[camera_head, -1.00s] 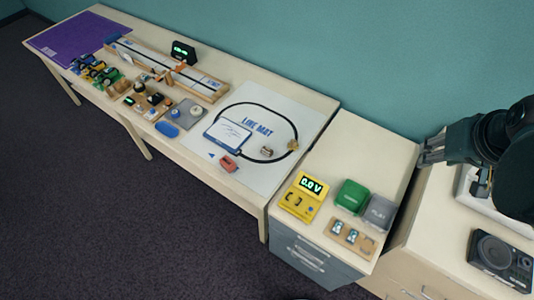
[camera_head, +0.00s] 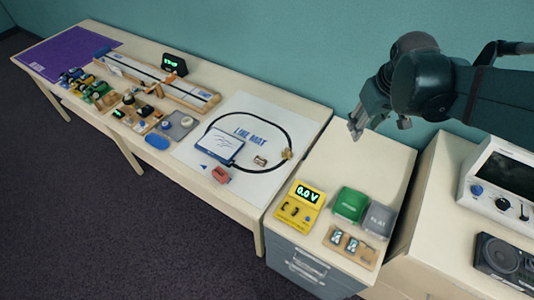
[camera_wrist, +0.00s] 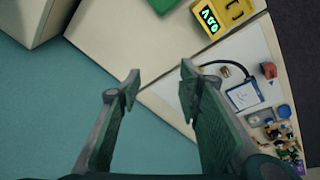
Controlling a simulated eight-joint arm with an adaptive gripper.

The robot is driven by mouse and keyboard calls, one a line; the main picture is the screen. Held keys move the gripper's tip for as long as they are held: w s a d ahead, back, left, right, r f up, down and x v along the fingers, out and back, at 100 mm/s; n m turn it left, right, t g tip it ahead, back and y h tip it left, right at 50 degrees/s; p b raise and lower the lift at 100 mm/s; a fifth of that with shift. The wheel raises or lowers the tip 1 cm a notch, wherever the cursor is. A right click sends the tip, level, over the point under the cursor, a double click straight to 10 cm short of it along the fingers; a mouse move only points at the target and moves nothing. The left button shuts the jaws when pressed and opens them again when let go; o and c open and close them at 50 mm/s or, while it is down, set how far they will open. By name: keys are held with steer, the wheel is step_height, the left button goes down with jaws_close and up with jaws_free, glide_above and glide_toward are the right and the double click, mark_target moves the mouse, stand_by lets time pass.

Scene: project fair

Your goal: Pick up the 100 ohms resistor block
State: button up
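My gripper (camera_head: 378,124) is open and empty, raised over the back of the small cabinet top. In the wrist view its two fingers (camera_wrist: 160,72) stand wide apart with nothing between them. I cannot read a 100 ohms label on anything. A wooden holder (camera_head: 370,262) near the cabinet's front edge carries two small dark-and-light blocks (camera_head: 336,237) (camera_head: 353,245). Their markings are too small to read, so I cannot tell whether either is the resistor block. My gripper is well above and behind this holder, which does not show in the wrist view.
A yellow meter (camera_head: 300,203) reading 0.0 V, a green box (camera_head: 350,204) and a grey box (camera_head: 380,220) stand on the cabinet top (camera_head: 345,160). The long table at left holds a line mat (camera_head: 245,187) and several parts. A screened instrument (camera_head: 500,175) stands right. The cabinet's back is clear.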

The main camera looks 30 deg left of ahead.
steer(key=w+a+f+n+g+b, duration=0.1)
steer(key=w+a+f+n+b, duration=0.1)
steer(key=a+f, duration=0.6)
steer(key=n+g+h+b, duration=0.1)
steer(key=n+g+b, duration=0.1)
steer(key=n+b, duration=0.3)
glide_toward(261, 159)
steer(key=shift+w+d+f+n+p, duration=0.25)
steer(key=shift+d+f+n+p, duration=0.05)
steer(key=shift+n+p, duration=0.2)
steer(key=shift+s+a+f, duration=0.25)
steer(key=shift+a+f, duration=0.1)
steer(key=shift+f, duration=1.3)
steer(key=shift+b, duration=0.3)
